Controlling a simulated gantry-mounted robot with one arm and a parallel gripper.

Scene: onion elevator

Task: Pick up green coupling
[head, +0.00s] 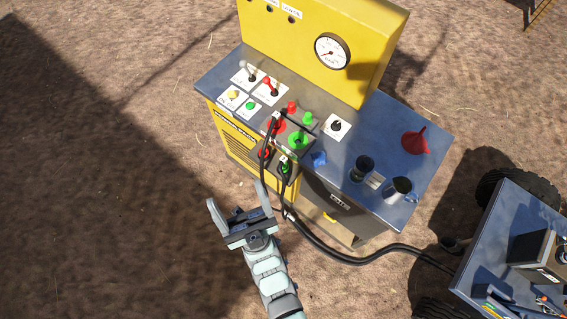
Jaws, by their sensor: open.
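A small green coupling (284,168) sits at the end of a black hose on the front of the yellow machine, below the blue-grey worktop. A red coupling (265,153) is beside it to the left, also on a black hose. A green ring-shaped port (298,140) is on the worktop above them, with a red port next to it and a green cap (308,118) behind. My gripper (238,198) is open and empty, below and left of the green coupling and apart from it. The hoses partly hide the couplings.
The worktop (385,138) holds switches, a red funnel (415,140), a dark cup (361,168), a metal jug (398,189) and a blue piece (318,159). A black hose (345,258) runs right to a wheeled cart (490,225). Bare ground lies left.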

